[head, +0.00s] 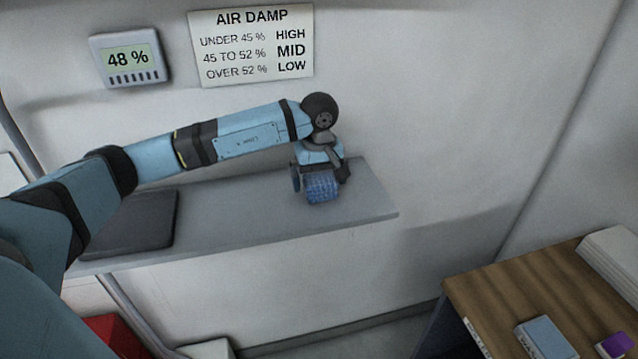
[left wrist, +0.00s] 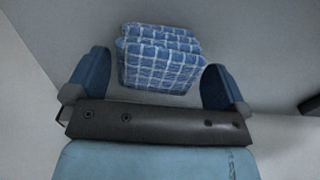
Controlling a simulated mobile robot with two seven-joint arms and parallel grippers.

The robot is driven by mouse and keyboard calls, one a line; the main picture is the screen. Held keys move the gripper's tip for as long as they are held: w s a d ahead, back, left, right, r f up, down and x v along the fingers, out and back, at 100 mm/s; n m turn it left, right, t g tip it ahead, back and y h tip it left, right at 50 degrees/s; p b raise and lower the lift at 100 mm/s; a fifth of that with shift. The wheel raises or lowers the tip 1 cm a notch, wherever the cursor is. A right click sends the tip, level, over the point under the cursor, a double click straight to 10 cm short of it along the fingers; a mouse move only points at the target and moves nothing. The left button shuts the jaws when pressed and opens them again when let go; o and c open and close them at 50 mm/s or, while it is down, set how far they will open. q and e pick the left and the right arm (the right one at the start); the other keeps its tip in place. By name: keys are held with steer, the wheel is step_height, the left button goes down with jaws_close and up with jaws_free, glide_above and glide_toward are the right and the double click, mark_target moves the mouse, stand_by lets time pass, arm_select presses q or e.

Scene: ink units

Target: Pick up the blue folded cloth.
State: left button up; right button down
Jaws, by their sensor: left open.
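The blue folded cloth (head: 322,189) has a white check pattern and sits on the grey wall shelf (head: 240,210), toward its right part. In the left wrist view the cloth (left wrist: 160,60) lies between and slightly beyond the two blue fingers. My left gripper (head: 321,180) is right at the cloth, with a finger on either side of it. In the left wrist view the left gripper (left wrist: 160,85) is open, with a gap visible between the cloth and each finger. My right gripper is in neither view.
A dark flat pad (head: 130,222) lies on the shelf's left part. A humidity display (head: 130,58) reads 48 %, beside an air damp sign (head: 252,45). A wooden table (head: 510,290) at lower right holds a blue box (head: 547,338). The shelf's right end is clear.

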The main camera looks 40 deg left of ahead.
mark_target(319, 178)
arm_select(q)
steer(key=shift+f, duration=0.45)
steer(key=shift+c, duration=0.5)
steer(key=c, duration=0.8)
steer(key=shift+r, duration=0.1)
steer(key=shift+r+b, duration=1.05)
steer(key=shift+r, duration=8.95)
steer(key=shift+o, duration=0.3)
